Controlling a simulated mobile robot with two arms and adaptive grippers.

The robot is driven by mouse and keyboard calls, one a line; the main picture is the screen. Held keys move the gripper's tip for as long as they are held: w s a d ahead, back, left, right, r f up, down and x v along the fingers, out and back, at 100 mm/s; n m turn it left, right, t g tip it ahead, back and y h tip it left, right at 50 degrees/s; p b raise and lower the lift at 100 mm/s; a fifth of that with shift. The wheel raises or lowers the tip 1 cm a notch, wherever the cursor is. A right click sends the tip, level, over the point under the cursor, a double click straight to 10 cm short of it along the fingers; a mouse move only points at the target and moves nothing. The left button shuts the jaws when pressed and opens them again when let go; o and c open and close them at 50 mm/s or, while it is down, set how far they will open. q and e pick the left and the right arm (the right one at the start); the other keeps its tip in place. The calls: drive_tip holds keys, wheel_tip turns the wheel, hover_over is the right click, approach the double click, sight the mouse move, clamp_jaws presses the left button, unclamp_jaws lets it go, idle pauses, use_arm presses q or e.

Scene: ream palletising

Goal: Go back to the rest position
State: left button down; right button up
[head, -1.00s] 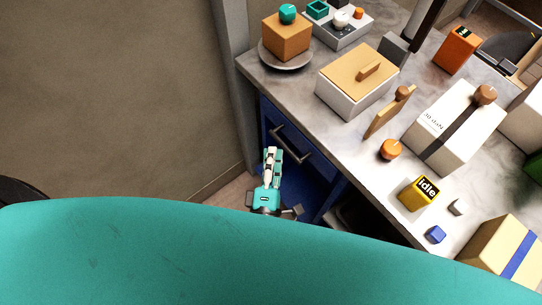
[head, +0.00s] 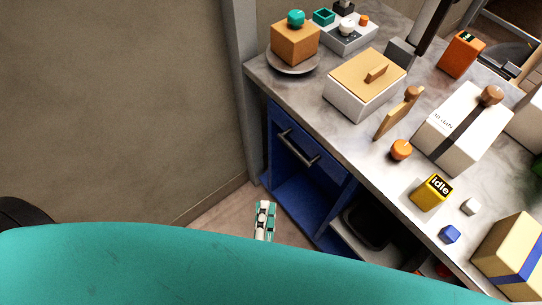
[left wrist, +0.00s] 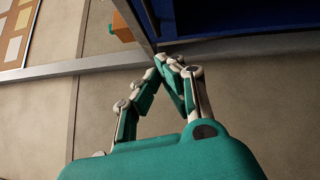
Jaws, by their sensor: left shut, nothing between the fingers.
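My left gripper (head: 264,222) shows in the head view beyond my teal body, low in front of the blue cabinet (head: 312,208) and over the floor. It is shut and empty. In the left wrist view its fingers (left wrist: 172,60) meet at the tips, with nothing between them. The blue cabinet front also shows at the top of the left wrist view (left wrist: 250,22). My right gripper shows in neither view.
The marble worktop (head: 340,138) holds a lidded box (head: 358,97), an orange block on a plate (head: 294,46), a yellow "idle" block (head: 431,194), an orange knob (head: 400,150) and a strapped white package (head: 445,131). A drawer handle (head: 298,148) juts from the cabinet. A bare wall stands left.

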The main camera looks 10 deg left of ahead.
use_arm(q)
wheel_tip(320, 180, down, 23)
drive_tip(key=s+m+g+h+p, duration=0.3)
drive_tip(key=m+g+h, duration=0.35)
drive_tip(key=m, duration=0.75)
drive_tip(key=s+a+f+m+g+y+p, duration=0.1)
drive_tip(key=s+a+f+m+g+y, duration=0.3)
drive_tip(key=s+a+f+m+g, duration=0.5)
drive_tip(key=s+a+f+g, duration=0.2)
drive_tip(key=s+a+f, duration=0.6)
drive_tip(key=shift+f+g+p, duration=0.15)
drive_tip(key=shift+g+p, duration=0.2)
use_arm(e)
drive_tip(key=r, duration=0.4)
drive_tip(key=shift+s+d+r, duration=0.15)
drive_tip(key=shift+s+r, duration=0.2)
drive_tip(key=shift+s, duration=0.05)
